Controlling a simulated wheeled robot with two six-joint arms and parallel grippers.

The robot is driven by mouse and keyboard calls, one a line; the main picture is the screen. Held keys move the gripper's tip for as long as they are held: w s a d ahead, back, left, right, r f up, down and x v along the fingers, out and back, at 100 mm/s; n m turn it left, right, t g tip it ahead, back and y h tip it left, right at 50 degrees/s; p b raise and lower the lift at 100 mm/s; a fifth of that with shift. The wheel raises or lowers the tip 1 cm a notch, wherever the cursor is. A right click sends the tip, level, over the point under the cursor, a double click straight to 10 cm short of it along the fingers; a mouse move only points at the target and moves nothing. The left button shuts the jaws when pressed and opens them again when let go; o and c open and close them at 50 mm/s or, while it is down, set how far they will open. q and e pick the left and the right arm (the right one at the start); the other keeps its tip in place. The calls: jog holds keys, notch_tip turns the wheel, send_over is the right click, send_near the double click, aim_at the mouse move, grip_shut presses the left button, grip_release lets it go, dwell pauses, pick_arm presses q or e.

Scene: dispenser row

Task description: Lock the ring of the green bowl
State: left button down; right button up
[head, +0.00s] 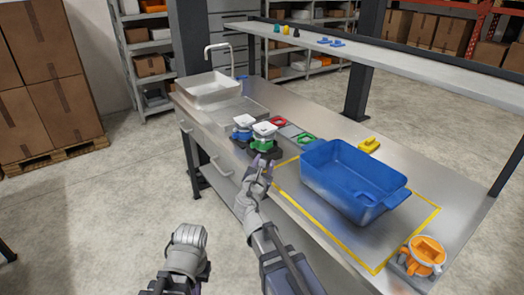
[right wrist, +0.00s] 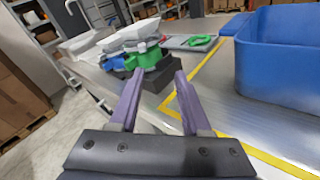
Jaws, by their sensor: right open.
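The green bowl unit (head: 264,142) has a green lower part and a white top. It stands on a dark base near the counter's left front edge, and also shows in the right wrist view (right wrist: 148,57). I cannot make out whether its ring is turned or locked. My right gripper (head: 263,164) is just in front of it, with purple fingers apart and nothing between them. In the right wrist view, the fingertips (right wrist: 157,75) point at the green part, and I cannot tell if they touch it. My left arm shows at the bottom, but its fingers do not show.
A similar blue unit (head: 242,130) stands close on the left. Red (head: 278,121) and green (head: 307,138) flat pieces lie behind. A large blue bin (head: 345,185) stands at right on a yellow-outlined area. An orange unit (head: 428,252) is at the near right corner. A shelf (head: 400,62) spans the back.

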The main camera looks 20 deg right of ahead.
aim_at(263, 141)
jog(key=shift+w+d+r+n+t+y, duration=0.25)
jog(key=shift+w+n, duration=0.6)
jog(key=shift+w, duration=0.7)
jog(key=shift+w+d+r+n+t+y, duration=0.2)
jog(key=shift+w+d+n+t, duration=0.15)
jog(key=shift+w+n, duration=0.9)
jog(key=shift+w+d+r+n+t+y, duration=0.25)
jog(key=shift+w+n, duration=0.25)
jog(key=shift+w, duration=1.35)
grip_shut()
